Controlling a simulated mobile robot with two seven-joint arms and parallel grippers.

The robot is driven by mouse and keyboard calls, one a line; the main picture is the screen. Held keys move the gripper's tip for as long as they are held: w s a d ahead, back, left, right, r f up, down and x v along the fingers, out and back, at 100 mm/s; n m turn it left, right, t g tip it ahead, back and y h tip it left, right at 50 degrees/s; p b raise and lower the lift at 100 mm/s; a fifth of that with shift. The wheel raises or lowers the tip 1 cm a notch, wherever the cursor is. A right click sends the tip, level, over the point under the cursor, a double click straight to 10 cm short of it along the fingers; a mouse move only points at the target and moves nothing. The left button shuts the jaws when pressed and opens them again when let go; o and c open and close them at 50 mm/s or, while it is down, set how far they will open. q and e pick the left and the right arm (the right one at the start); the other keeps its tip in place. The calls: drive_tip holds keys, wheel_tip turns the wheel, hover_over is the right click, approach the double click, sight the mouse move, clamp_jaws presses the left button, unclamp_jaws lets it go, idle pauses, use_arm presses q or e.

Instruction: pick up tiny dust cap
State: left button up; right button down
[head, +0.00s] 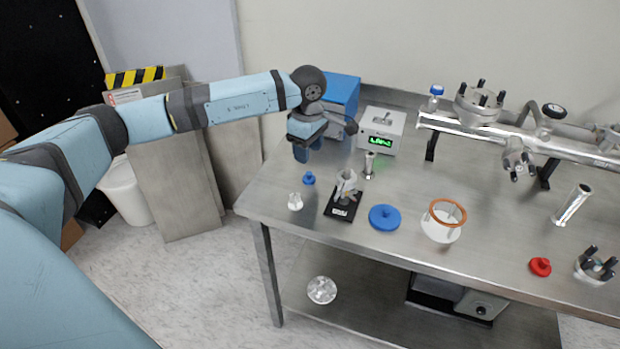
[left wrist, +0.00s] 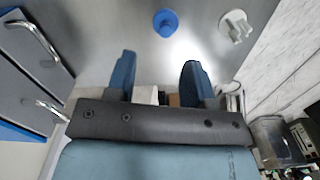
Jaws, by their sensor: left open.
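A small blue cap (head: 308,178), which looks like the tiny dust cap, rests on the steel table (head: 265,203) near its left end. It also shows in the left wrist view (left wrist: 165,22), ahead of the fingers and between their lines. My left gripper (head: 308,152) points down over the table, just behind the cap and apart from it. Its two blue fingers are spread with nothing between them in the left wrist view (left wrist: 159,68). My right gripper is out of view.
A white clear-looking part (head: 295,201) sits close to the cap. A black-based stand (head: 343,208), a larger blue disc (head: 385,217) and a ringed white cup (head: 442,222) stand to the right. A blue box (head: 341,92) and a gauge with green display (head: 382,130) stand behind.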

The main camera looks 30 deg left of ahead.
sight(309, 173)
use_arm(q)
drive_tip(key=shift+s+d+f, duration=0.1)
drive_tip(key=shift+d+f, duration=0.05)
drive_tip(key=shift+f, duration=1)
drive_tip(key=shift+s+d+f, duration=0.1)
drive_tip(key=shift+f, duration=1)
drive_tip(key=shift+s+d+f, duration=0.1)
drive_tip(key=shift+d+f, duration=0.05)
drive_tip(key=shift+f, duration=1)
clamp_jaws()
